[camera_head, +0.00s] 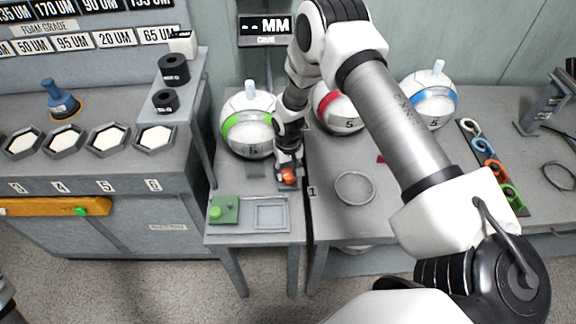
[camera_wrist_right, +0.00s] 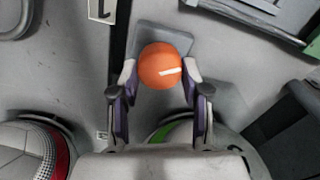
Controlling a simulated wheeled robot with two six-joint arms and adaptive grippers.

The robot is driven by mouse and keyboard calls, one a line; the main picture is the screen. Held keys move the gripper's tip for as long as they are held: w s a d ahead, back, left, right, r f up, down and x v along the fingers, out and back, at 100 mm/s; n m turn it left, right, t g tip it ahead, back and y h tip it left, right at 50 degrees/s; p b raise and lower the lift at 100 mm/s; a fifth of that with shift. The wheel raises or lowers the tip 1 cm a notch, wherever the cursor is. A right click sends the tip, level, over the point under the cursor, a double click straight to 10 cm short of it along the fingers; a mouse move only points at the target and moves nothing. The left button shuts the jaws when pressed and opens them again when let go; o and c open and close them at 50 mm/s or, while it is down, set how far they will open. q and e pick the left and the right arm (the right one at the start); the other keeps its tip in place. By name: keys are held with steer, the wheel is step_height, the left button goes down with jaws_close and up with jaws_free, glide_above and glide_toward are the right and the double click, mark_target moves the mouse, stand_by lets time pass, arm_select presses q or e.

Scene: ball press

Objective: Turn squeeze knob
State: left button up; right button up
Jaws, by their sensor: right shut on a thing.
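The round orange knob (camera_wrist_right: 160,66) has a white mark on its face and sits on a grey square base (camera_wrist_right: 205,42). My right gripper (camera_wrist_right: 160,76) is shut on it, with one fingertip against each side. In the head view the knob (camera_head: 289,177) shows as a small orange patch below my right gripper (camera_head: 288,168), at the right side of the small grey table. A dark display (camera_head: 265,30) on the wall reads "-- MM".
A ball with a green ring (camera_head: 249,121) stands just left of my right gripper. Balls with red (camera_head: 325,100) and blue (camera_head: 432,105) rings stand to the right. A green button box (camera_head: 230,207) and a shallow grey tray (camera_head: 256,227) lie at the table's front.

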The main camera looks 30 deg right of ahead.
mark_target(288, 172)
steer(key=shift+m+p, duration=0.45)
steer(key=shift+m, duration=0.75)
steer(key=shift+f, duration=0.1)
steer(key=o, duration=1.1)
steer(key=shift+o, duration=0.2)
step_height(288, 172, up, 12)
steer(key=shift+f, duration=0.1)
